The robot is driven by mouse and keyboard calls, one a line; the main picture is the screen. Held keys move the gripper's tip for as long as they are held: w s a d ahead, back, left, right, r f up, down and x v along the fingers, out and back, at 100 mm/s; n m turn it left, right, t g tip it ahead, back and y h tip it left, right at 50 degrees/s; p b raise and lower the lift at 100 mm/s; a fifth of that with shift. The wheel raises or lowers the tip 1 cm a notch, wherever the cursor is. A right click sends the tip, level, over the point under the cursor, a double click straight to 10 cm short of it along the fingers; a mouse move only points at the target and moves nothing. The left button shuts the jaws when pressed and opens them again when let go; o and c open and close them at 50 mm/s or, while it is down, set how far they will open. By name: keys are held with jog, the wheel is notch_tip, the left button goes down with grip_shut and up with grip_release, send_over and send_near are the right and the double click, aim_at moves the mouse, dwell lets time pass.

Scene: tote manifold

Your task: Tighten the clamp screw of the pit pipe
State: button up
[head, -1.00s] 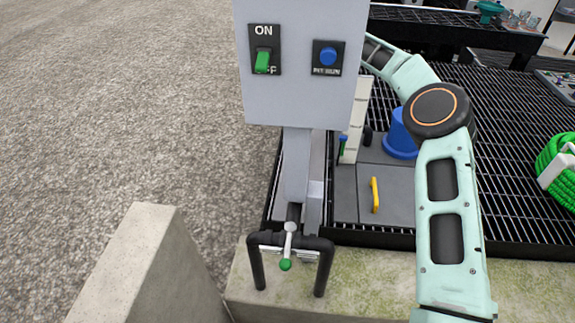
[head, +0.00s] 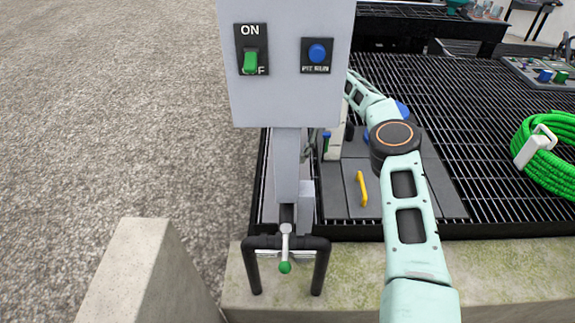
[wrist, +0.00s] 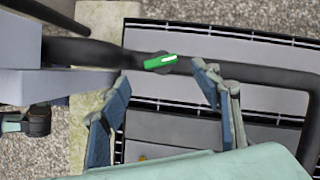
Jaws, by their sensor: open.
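In the wrist view a green screw handle (wrist: 160,62) with a pale stripe sits on a dark pipe (wrist: 270,75). My gripper (wrist: 163,77) is open, with one finger on each side of the green handle, and nothing is held. I cannot tell how far the fingertips are from the pipe. In the head view my gripper is hidden behind the control box. A green-tipped lever (head: 285,266) stands on a black pipe frame (head: 318,268) below the box; I cannot tell whether it is the same handle.
The grey control box (head: 285,100) carries a green ON/OFF switch (head: 250,62) and a blue button (head: 317,54). Grey plates (head: 340,185) with a yellow handle (head: 361,188) lie by black grating (head: 480,120). A green coiled hose (head: 550,150) lies right. A concrete block (head: 130,270) stands front left.

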jog(key=x, duration=0.7)
jog(key=shift+f+b, duration=0.1)
jog(key=shift+b, duration=0.2)
jog(key=c, duration=1.2)
